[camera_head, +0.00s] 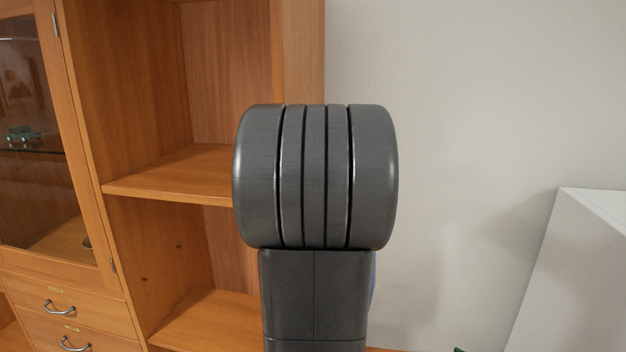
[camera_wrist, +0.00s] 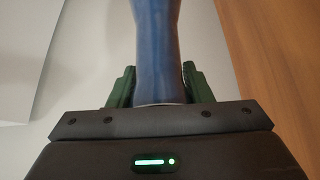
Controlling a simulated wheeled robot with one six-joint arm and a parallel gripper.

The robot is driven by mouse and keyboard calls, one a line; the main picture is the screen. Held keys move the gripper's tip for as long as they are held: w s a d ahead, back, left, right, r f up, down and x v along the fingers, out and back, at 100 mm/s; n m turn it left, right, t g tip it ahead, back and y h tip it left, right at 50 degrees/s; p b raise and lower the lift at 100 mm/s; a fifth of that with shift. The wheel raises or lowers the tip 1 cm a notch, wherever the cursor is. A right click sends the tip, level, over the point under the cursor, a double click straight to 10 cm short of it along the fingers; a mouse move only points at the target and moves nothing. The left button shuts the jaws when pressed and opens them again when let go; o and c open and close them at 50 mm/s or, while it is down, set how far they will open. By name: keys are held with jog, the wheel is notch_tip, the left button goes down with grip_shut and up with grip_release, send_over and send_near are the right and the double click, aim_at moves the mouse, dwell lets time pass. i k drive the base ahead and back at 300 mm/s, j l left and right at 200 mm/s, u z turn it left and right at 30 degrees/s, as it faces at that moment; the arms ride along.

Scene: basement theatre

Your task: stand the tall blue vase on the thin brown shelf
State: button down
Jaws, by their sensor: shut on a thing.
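The tall blue vase (camera_wrist: 157,45) stands out between the green fingers of my gripper (camera_wrist: 160,85) in the wrist view. The gripper is shut on it, and the far end of the vase runs out of the top of the picture. In the head view my arm hides the gripper and nearly all of the vase; only a thin bluish sliver shows beside the arm. A thin brown shelf (camera_head: 165,177) crosses the open bay of the wooden cabinet, its right part hidden behind my arm. Its visible top is bare.
A lower brown board (camera_head: 208,322) lies in the same bay. A glass-doored section (camera_head: 25,130) with drawers below stands at left. A white box-like piece (camera_head: 580,270) stands at right against the pale wall. A wooden surface (camera_wrist: 285,60) fills the wrist view's right side.

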aim_at(226, 330)
jog(key=k, duration=1.5)
